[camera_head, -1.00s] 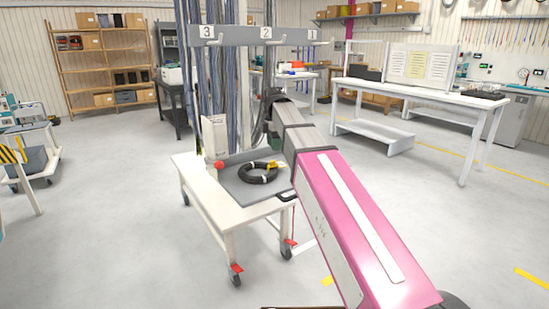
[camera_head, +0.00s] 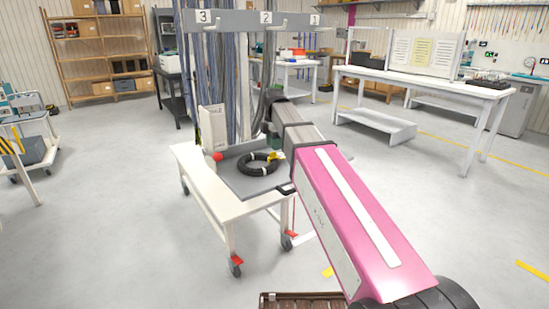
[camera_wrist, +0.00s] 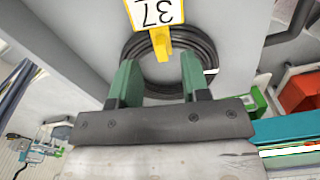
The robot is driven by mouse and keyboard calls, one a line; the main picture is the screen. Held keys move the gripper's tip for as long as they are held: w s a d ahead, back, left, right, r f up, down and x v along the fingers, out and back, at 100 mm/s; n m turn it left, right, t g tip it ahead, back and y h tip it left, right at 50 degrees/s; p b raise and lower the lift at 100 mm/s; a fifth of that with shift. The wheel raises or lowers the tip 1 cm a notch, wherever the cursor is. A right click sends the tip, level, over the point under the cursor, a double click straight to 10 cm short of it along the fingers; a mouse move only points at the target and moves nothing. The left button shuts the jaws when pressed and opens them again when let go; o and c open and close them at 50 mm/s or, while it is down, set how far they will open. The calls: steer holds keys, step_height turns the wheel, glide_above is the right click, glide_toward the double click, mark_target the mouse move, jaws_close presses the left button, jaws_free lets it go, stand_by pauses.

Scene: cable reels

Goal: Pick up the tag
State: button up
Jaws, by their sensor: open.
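The tag (camera_wrist: 155,12) is white with a yellow border, reads 37 upside down, and has a yellow tab, at the top of the wrist view. It lies over a coil of black cable (camera_wrist: 208,48). In the head view, the yellow of the tag (camera_head: 277,156) shows at the coil's (camera_head: 258,170) upper right, on a grey mat. My gripper (camera_wrist: 160,76) is open, with nothing between its two green fingers. In the wrist view, the fingertips lie on either side of the yellow tab's lower end, apart from it. My wrist and arm partly hide the gripper in the head view.
The coil's mat lies on a white wheeled cart (camera_head: 232,208) with a red knob (camera_head: 217,157) and an upright panel (camera_head: 212,127). A numbered hook rail (camera_head: 247,20) stands above its far side. A white workbench (camera_head: 425,82) is at right.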

mark_target(274, 152)
steer(key=shift+d+f, duration=0.15)
steer(key=shift+f, duration=1.75)
jaws_close()
steer(key=shift+r, duration=0.15)
steer(key=shift+r, duration=0.55)
steer(key=r, duration=0.2)
steer(key=a+r, duration=0.1)
steer(key=shift+s+r, duration=0.2)
steer(key=shift+s, duration=0.2)
steer(key=s+a+r, duration=0.6)
steer(key=a, duration=0.2)
steer(key=shift+s+r, duration=0.15)
steer(key=shift+s, duration=0.15)
steer(key=shift+r, duration=0.15)
